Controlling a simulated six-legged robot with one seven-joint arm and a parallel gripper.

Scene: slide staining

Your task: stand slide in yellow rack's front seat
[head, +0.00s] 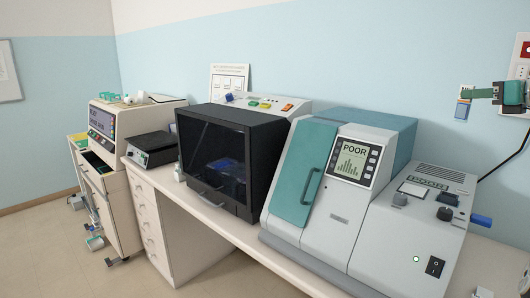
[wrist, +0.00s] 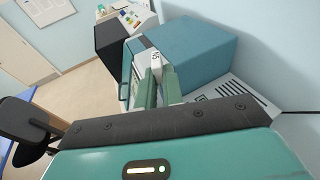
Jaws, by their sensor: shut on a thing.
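My gripper (head: 470,93) is at the far right of the head view, in front of the blue wall. It is shut on a small slide (head: 462,108), which hangs upright below the fingertips and has a pale upper part and a blue lower part. In the wrist view my gripper's green fingers (wrist: 160,86) close on the slide (wrist: 155,61), whose white end with dark marks shows beyond the tips.
A grey and teal machine (head: 343,207) with a screen reading POOR stands below and left of my gripper. A dark-windowed cabinet (head: 212,157), a black-topped scale (head: 150,148) and a beige instrument (head: 118,125) stand further left. A wall socket (head: 523,62) is behind my arm.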

